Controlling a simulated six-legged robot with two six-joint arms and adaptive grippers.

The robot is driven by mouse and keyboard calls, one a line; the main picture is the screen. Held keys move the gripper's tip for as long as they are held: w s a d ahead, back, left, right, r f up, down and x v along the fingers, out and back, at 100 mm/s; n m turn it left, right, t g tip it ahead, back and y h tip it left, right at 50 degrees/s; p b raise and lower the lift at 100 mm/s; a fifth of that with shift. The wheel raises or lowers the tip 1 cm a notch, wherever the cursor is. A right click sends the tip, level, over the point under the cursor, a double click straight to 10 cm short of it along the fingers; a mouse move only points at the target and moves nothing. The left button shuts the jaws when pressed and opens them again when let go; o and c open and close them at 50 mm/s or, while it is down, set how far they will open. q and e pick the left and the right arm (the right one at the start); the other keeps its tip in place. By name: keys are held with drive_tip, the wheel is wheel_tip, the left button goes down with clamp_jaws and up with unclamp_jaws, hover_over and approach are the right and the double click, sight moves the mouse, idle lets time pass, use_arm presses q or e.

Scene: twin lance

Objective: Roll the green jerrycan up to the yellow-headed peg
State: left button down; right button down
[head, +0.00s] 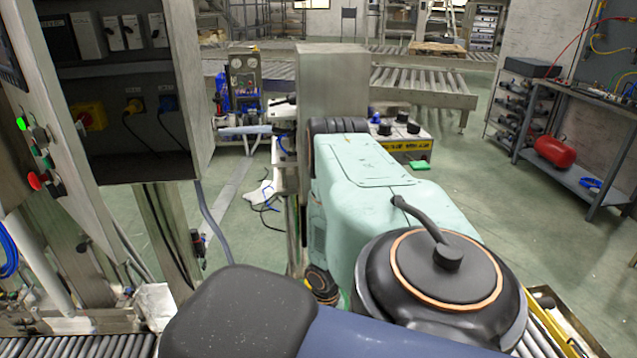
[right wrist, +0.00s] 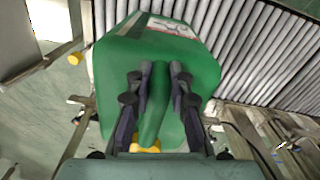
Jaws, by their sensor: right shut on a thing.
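The green jerrycan (right wrist: 112,72) fills the middle of the right wrist view, on or over a roller conveyor. My right gripper (right wrist: 155,78) is shut on its green handle, one dark finger on each side. A yellow part (right wrist: 145,149), perhaps its cap, shows below the handle. A yellow-headed peg (right wrist: 76,58) is close to the can's left edge; I cannot tell whether they touch. In the head view my own arm hides the right gripper and nearly all of the can. My left gripper is in neither view.
The conveyor rollers (right wrist: 255,45) run along the can's upper right side. Rollers (head: 100,346) also show at the bottom left of the head view. An open electrical cabinet (head: 130,100) stands at left, and a workbench (head: 575,130) at far right. Green floor lies between.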

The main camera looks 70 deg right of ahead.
drive_tip(key=shift+s+d, duration=0.55)
drive_tip(key=shift+s, duration=0.75)
drive_tip(key=shift+s+d, duration=0.55)
drive_tip(key=shift+s, duration=0.7)
drive_tip(key=shift+s+d, duration=0.55)
drive_tip(key=shift+s, duration=0.75)
drive_tip(key=shift+s+d+f, duration=0.1)
drive_tip(key=shift+s+d, duration=0.2)
drive_tip(key=shift+s, duration=0.3)
drive_tip(key=shift+s+d+r, duration=0.1)
drive_tip(key=shift+s+d, duration=0.2)
drive_tip(key=shift+s, duration=0.3)
drive_tip(key=shift+s+d+f, duration=0.1)
drive_tip(key=shift+s+d, duration=0.2)
drive_tip(key=shift+s, duration=0.3)
drive_tip(key=c, duration=1.6)
unclamp_jaws()
drive_tip(key=o, duration=0.5)
drive_tip(key=shift+w+d+f, duration=0.1)
drive_tip(key=shift+w+d, duration=0.05)
drive_tip(key=shift+d, duration=0.1)
drive_tip(key=shift+c, duration=0.2)
drive_tip(key=o, duration=0.4)
drive_tip(key=shift+a, duration=0.1)
drive_tip(key=shift+w, duration=0.1)
